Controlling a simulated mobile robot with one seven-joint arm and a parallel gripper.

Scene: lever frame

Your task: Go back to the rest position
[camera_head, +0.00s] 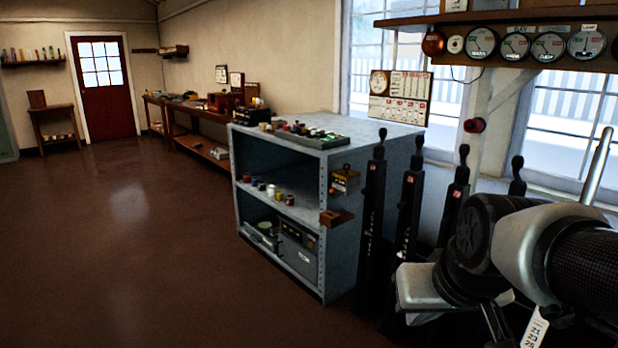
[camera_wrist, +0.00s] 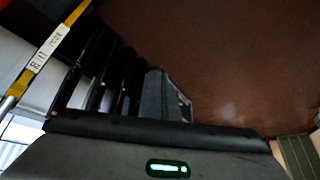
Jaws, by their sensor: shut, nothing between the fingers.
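My arm (camera_head: 560,250) fills the lower right of the head view, folded close in front of the lever frame. No gripper fingers can be made out in either view. Several upright black levers (camera_head: 411,190) with round knobs stand in a row left of and behind my arm. They show as dark bars (camera_wrist: 100,75) in the wrist view. One lever with a bare metal handle (camera_head: 598,165) leans at the right, partly hidden by my arm. In the wrist view a yellow lever with a white label plate (camera_wrist: 48,48) runs along the left edge.
A grey metal shelf unit (camera_head: 328,235) with small items stands left of the levers. A wooden shelf with round dials (camera_head: 515,45) hangs above, before the windows. Benches (camera_head: 195,115) line the far wall by a red door (camera_head: 103,88). The brown floor (camera_head: 120,240) at left is clear.

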